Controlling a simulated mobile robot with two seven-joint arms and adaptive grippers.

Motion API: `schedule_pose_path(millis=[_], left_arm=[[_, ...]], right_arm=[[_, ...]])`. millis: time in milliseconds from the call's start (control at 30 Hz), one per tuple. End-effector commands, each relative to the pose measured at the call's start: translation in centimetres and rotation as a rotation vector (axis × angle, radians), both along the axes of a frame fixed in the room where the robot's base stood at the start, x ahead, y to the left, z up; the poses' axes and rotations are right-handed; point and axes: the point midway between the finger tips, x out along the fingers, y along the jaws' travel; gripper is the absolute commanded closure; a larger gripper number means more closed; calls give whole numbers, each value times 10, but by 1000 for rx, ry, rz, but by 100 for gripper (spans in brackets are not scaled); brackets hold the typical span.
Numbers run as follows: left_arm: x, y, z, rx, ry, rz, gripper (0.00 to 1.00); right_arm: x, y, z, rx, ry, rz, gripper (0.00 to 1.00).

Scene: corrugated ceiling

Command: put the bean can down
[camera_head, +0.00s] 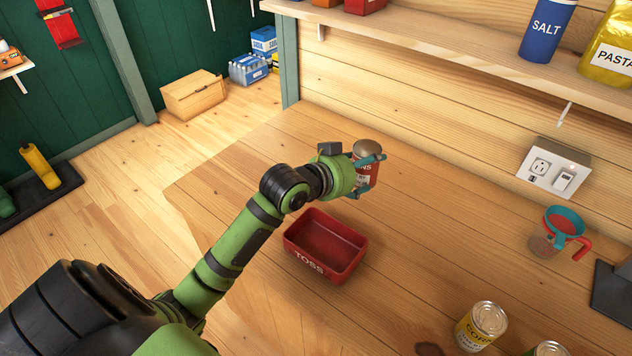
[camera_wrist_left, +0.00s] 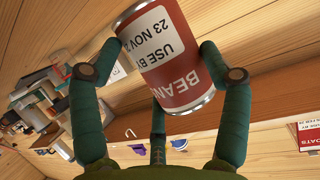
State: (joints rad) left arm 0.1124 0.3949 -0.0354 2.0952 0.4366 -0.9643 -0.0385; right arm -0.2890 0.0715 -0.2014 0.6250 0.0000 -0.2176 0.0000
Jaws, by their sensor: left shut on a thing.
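The bean can (camera_head: 366,157) is red with a white label and a dull metal lid. My left gripper (camera_head: 366,172) is shut on it, beyond the red TOSS bin (camera_head: 325,246) on the wooden counter (camera_head: 420,240). In the left wrist view the bean can (camera_wrist_left: 172,60) sits between the green fingers of the left gripper (camera_wrist_left: 165,75), and its label reads "USE BY 23 NOV". Whether the can's base touches the counter is hard to tell, as fingers cover part of it. My right gripper is not in view.
A yellow-labelled can (camera_head: 481,326) and another can (camera_head: 549,349) stand at the front right. A teal-rimmed cup with a red handle (camera_head: 562,232) stands at the right, below a wall socket (camera_head: 553,167). A shelf (camera_head: 440,42) runs above. The counter around the held can is clear.

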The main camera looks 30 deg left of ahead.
Motion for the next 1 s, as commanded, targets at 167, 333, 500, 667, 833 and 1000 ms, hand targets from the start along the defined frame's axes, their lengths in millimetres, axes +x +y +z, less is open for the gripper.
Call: schedule_pose_path(millis=[167,333,500,667,833,1000], left_arm=[[-2,39,-21,5,6,8,69],[-3,77,-44,4,6,6,69],[-4,103,-60,3,0,3,69],[-4,111,-68,1,0,4,69],[-4,111,-93,-2,2,4,69],[-4,111,-105,2,-2,5,69]], right_arm=[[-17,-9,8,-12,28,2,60],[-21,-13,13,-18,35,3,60],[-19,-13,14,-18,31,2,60],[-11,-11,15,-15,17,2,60],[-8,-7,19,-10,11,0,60],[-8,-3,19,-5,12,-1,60]])
